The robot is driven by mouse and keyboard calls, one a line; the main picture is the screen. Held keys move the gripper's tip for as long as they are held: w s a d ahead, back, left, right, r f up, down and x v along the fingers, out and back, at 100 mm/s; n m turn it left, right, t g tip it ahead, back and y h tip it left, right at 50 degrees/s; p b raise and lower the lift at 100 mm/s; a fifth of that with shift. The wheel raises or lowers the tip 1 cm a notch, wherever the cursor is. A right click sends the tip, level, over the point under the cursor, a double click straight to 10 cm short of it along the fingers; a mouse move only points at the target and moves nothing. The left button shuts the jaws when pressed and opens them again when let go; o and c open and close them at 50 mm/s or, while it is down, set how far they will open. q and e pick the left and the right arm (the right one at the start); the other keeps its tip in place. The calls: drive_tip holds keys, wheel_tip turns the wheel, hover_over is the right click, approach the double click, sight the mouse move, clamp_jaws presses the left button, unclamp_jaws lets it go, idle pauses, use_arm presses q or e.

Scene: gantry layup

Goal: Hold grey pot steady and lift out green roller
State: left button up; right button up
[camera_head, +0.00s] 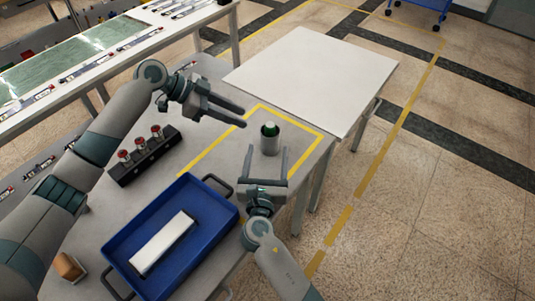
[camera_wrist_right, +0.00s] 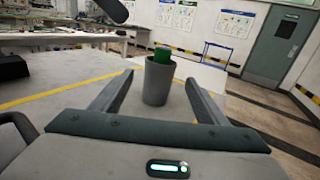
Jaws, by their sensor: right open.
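The grey pot (camera_head: 270,144) stands upright on the grey table inside a yellow taped outline. The green roller (camera_head: 270,129) sits in it, with its top showing above the rim and the rest hidden. In the right wrist view the pot (camera_wrist_right: 157,84) and the green roller top (camera_wrist_right: 162,54) stand ahead, between and beyond the fingers. My right gripper (camera_head: 266,150) is open and empty on the near side of the pot. My left gripper (camera_head: 243,112) is higher, to the upper left of the pot, with its two fingers apart and nothing between them.
A blue tray (camera_head: 117,247) with a white block (camera_head: 162,243) lies at the near left. A black holder (camera_head: 147,158) with several red-topped parts stands behind it. A white table (camera_head: 312,75) adjoins at the back right. The taped area around the pot is clear.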

sight(271, 125)
drive_tip(key=shift+w, duration=0.2)
drive_tip(key=w, duration=0.7)
drive_tip(key=w+d, duration=0.1)
drive_tip(key=w, duration=0.3)
drive_tip(key=shift+w, duration=0.3)
